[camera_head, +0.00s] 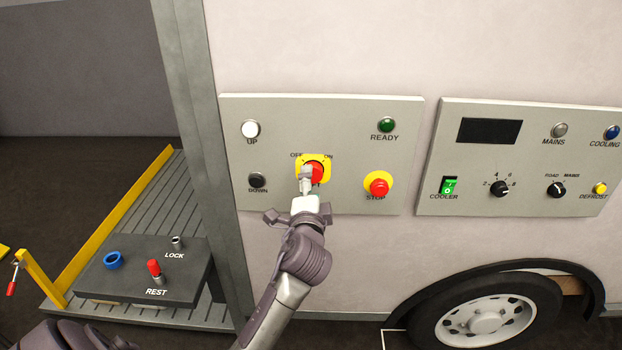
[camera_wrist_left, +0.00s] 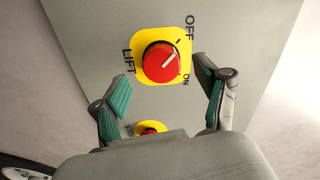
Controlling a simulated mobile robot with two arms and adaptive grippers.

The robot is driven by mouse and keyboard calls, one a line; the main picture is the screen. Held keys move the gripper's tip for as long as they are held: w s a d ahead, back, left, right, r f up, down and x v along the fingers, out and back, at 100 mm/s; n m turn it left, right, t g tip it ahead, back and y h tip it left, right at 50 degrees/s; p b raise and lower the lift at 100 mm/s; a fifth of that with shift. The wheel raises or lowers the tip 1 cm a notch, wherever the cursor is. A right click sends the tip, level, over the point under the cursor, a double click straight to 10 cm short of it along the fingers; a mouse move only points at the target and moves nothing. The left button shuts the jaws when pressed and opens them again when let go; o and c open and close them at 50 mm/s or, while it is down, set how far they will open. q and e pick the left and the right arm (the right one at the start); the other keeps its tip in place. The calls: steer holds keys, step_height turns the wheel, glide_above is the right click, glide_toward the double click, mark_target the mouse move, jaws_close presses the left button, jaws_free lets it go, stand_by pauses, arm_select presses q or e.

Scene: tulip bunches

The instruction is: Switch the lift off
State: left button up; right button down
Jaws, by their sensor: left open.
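The lift switch is a red rotary knob (camera_head: 317,172) on a yellow plate, set in a grey wall panel (camera_head: 235,120). In the left wrist view the knob (camera_wrist_left: 162,62) shows whole, with OFF, ON and LIFT lettered around it. Its pale pointer line slants toward the upper right, on the OFF side. My left gripper (camera_head: 308,182) is in front of the knob and partly hides it in the head view. Its green-padded fingers are open on either side of the knob, apart from it. My right gripper is not in view.
Beside the switch are a red STOP button (camera_head: 379,187), a black DOWN button (camera_head: 257,181), a white UP button (camera_head: 250,128) and a green READY lamp (camera_head: 386,125). A cooler panel (camera_head: 430,190) is to the right. A lift platform (camera_head: 130,215) with a yellow rail is at left.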

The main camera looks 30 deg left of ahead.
arm_select(q)
steer(key=v, duration=0.8)
steer(key=shift+s, duration=0.1)
steer(key=w+d+f+m+g+h, duration=0.1)
steer(key=d+f+h, duration=0.2)
steer(key=f, duration=0.9)
steer(key=w+d+f+g+h, duration=0.1)
steer(key=d+f+g+h, duration=0.1)
steer(key=f, duration=0.9)
steer(key=s+d+f+n+g+h, duration=0.1)
steer(key=s+d+f+g, duration=0.15)
steer(key=f, duration=0.65)
steer(key=s+d+f+g+h, duration=0.15)
steer(key=s+f, duration=0.25)
steer(key=f, duration=0.5)
steer(key=s+f+n+g+h, duration=0.2)
steer(key=s+f+n+g, duration=0.15)
steer(key=s+f, duration=1.4)
steer(key=s+f+n+g, duration=0.1)
steer(key=s+f+g, duration=0.1)
steer(key=s, duration=0.8)
steer(key=s+f+n+g, duration=0.1)
steer(key=s+f, duration=0.3)
steer(key=s, duration=0.6)
steer(key=shift+a+f+n+g, duration=0.35)
steer(key=shift+a+f+n, duration=0.1)
steer(key=shift+n, duration=0.2)
steer(key=shift+s, duration=0.1)
